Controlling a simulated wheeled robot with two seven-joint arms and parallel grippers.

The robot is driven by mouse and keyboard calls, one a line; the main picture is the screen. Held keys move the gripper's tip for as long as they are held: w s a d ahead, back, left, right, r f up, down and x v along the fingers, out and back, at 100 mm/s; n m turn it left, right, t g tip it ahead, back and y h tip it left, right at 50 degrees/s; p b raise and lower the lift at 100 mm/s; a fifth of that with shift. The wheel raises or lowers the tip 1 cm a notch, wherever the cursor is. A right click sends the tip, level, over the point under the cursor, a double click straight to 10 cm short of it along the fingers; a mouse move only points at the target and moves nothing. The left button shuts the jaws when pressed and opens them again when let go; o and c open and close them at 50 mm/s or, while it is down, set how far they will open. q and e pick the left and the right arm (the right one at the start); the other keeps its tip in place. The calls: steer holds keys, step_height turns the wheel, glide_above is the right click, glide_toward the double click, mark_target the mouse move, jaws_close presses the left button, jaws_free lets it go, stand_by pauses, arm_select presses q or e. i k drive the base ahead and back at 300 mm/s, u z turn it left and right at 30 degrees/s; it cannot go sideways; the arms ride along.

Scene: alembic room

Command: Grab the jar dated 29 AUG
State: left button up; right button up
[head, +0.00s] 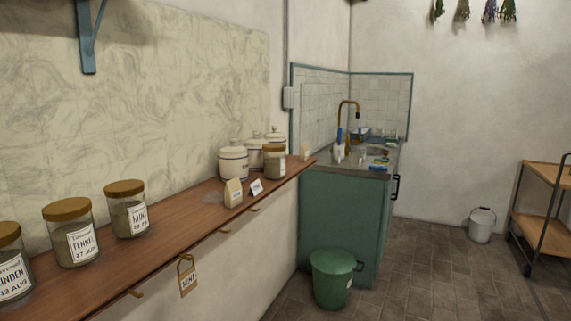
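Several glass jars with brown lids stand on the wooden wall shelf in the head view. The nearest jar (12,265), cut by the left edge, reads LINDEN, 13 AUG. The jar beside it (70,232) reads FENNEL, with what looks like 27 JUN. A third jar (126,209) reads MINT; its date line is too small to read surely. A fourth brown-lidded jar (274,163) stands farther along, its label not readable. I see no label that clearly reads 29 AUG. Neither of my grippers is in view.
The shelf (170,222) also holds white canisters (233,163), a paper packet (233,193) and a small card (256,187). A MINT tag (188,276) hangs below. Beyond are a green sink cabinet (340,215), green bin (332,277), bucket (482,225) and trolley (543,235). The middle floor is clear.

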mark_target(274, 163)
steer(key=z, duration=0.15)
steer(key=k, duration=0.4)
steer(key=z, duration=0.95)
steer(key=i, duration=2.1)
steer(key=u, duration=1.55)
steer(key=i, duration=1)
steer(key=u, duration=1)
